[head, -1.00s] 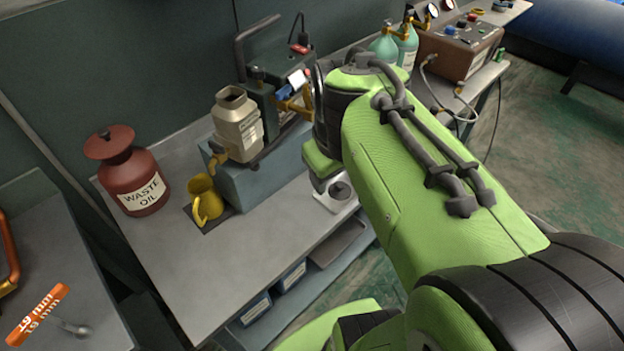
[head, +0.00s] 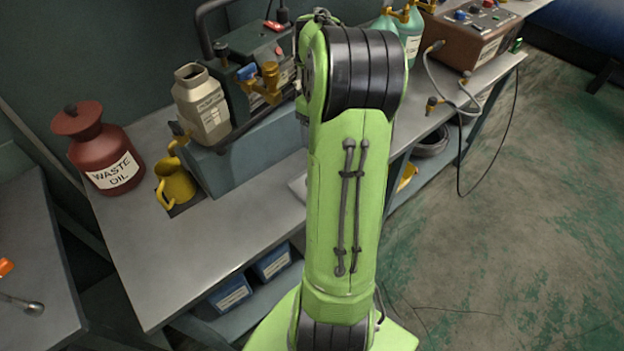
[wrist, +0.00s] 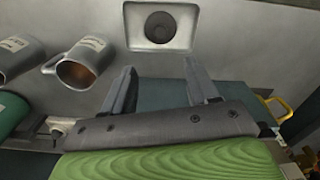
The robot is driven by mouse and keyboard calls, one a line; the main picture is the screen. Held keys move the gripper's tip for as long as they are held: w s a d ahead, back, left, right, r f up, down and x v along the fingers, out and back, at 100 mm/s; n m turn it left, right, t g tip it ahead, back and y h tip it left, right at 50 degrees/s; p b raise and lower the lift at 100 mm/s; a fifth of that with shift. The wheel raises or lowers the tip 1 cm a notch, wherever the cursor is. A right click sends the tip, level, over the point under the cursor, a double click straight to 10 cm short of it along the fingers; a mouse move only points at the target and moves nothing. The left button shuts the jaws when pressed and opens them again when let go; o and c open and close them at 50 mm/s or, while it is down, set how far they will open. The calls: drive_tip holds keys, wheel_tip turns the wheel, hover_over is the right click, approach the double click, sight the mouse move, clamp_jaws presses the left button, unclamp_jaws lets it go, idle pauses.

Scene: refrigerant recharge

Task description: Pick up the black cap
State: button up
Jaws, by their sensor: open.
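The black cap (wrist: 160,27) is a dark round disc lying in a small pale square tray (wrist: 137,40) at the top of the wrist view. My gripper (wrist: 159,68) is open and empty, with its two grey fingers apart. In the wrist picture the cap lies beyond the fingertips, roughly in line with the gap between them, and nothing touches it. In the head view my green arm hides the cap and the gripper; only an edge of the tray (head: 298,187) shows beside the arm.
On the bench (head: 235,235) are a red waste oil can (head: 105,150), a yellow jug (head: 176,186), an open cream bottle (head: 203,108) and a dark pump (head: 245,80). The front bench top is clear.

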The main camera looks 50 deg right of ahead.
wheel_tip(320, 180, down, 14)
drive_tip(key=b, duration=0.4)
drive_tip(key=shift+s+a+b, duration=0.1)
drive_tip(key=shift+b, duration=0.3)
drive_tip(key=shift+r, duration=0.1)
clamp_jaws()
